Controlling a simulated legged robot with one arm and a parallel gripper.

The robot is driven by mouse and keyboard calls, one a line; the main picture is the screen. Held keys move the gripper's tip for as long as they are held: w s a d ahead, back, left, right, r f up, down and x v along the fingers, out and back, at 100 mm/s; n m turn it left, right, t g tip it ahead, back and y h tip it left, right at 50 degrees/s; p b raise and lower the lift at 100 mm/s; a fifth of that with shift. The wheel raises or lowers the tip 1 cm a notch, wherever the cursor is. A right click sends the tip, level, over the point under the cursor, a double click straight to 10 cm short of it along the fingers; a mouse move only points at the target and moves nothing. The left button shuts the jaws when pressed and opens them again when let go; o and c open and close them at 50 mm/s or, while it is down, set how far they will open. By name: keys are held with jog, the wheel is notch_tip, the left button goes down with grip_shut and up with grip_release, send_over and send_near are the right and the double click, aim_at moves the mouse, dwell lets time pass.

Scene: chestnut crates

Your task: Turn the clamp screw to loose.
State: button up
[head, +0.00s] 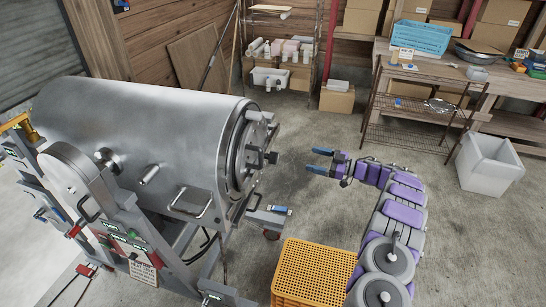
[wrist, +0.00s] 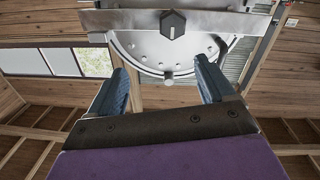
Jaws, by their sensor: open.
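A large metal drum (head: 150,130) lies on its side in a frame at the left. The clamp screw (head: 271,157), a dark knob, sits on the bar across its round end. In the wrist view the clamp screw (wrist: 172,24) shows at the top, on a metal bar in front of the round door (wrist: 140,48). My gripper (head: 318,161) is to the right of the screw, with a clear gap between them. Its two blue fingers point at the drum end. They are spread apart and empty, also in the wrist view (wrist: 163,75).
An orange perforated crate (head: 315,270) stands on the floor in front, below my arm. A handle (head: 190,203) juts from the drum's side. A wire rack (head: 415,135) and a white bin (head: 488,163) stand at the right.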

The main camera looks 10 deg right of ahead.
aim_at(278, 158)
jog(key=shift+g+y, duration=0.3)
jog(key=shift+g, duration=0.2)
jog(key=x, duration=0.4)
jog(key=f+b+x, duration=0.1)
jog(key=x, duration=0.3)
jog(key=s+f+b+x, duration=0.1)
jog(key=x, duration=0.4)
jog(key=shift+w+a+f, duration=0.1)
jog(key=shift+a+f, duration=0.05)
jog(key=shift+a, duration=0.2)
jog(key=shift+w+a, duration=0.4)
jog(key=shift+a, duration=0.1)
jog(key=shift+w+a, duration=0.15)
jog(key=shift+a, duration=0.55)
jog(key=shift+d, duration=0.35)
jog(key=c, duration=0.7)
jog(key=shift+a, duration=0.1)
jog(key=c, duration=0.3)
